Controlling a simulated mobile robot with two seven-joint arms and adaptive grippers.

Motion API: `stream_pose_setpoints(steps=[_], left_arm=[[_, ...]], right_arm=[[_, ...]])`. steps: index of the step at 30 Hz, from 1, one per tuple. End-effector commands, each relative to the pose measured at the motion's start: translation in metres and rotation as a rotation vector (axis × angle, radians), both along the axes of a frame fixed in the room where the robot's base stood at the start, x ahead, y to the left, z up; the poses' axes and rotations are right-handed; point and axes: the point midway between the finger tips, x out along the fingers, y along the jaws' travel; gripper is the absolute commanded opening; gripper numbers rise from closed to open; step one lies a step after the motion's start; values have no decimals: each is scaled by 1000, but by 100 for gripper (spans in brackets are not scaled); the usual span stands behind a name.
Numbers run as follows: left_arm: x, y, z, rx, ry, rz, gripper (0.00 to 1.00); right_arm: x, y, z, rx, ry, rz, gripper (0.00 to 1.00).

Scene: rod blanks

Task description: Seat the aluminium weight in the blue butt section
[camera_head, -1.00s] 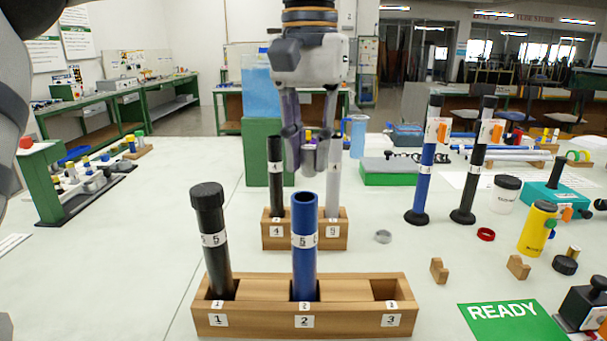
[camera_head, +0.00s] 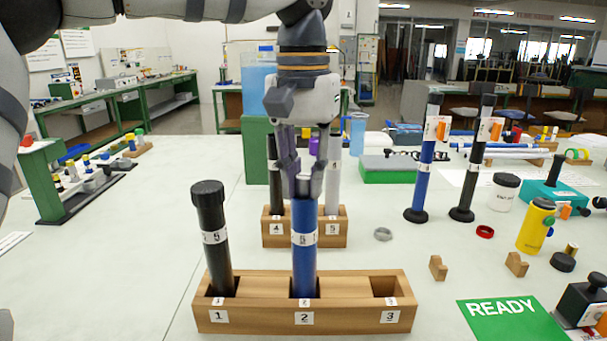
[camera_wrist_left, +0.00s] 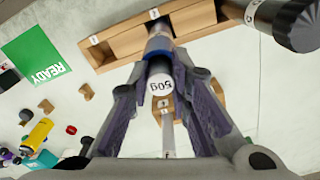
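The blue butt section (camera_head: 304,262) stands upright in slot 2 of the front wooden rack (camera_head: 255,318). My left gripper (camera_head: 304,188) points down right above its open top. The gripper is shut on the aluminium weight (camera_head: 303,184), a small grey cylinder held at the tube's mouth. In the left wrist view, the weight's round end marked 50g (camera_wrist_left: 161,84) shows between the fingers, with the blue tube (camera_wrist_left: 158,46) beyond it. The fingers and weight hide the tube's mouth, so I cannot tell how far in the weight sits. My right gripper is not in view.
A capped black tube (camera_head: 216,240) leans in slot 1, close left of the blue tube. Slot 3 (camera_head: 385,287) is empty. A second rack (camera_head: 275,232) behind holds a black and a light tube. A READY card (camera_head: 510,320) and small parts lie at right.

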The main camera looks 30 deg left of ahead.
Motion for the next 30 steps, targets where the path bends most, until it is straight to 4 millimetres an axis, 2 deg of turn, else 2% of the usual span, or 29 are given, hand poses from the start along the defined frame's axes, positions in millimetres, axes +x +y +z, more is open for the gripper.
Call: stream_pose_setpoints(steps=[1, 2, 3, 14, 17, 25, 30], left_arm=[[0, 0, -8, 1, 20, 0, 34], [0, 0, -9, 2, 21, 0, 38], [0, 1, -9, 2, 22, 0, 38], [1, 0, -6, 2, 23, 0, 38], [1, 0, 10, 3, 17, 2, 38], [2, 0, 87, 4, 12, 4, 38], [2, 0, 116, 3, 15, 2, 38]], right_arm=[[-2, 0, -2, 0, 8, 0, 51], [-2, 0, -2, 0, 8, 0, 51], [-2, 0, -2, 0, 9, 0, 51], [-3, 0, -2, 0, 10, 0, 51], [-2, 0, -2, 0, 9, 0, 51], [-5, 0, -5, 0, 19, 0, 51], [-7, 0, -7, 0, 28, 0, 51]])
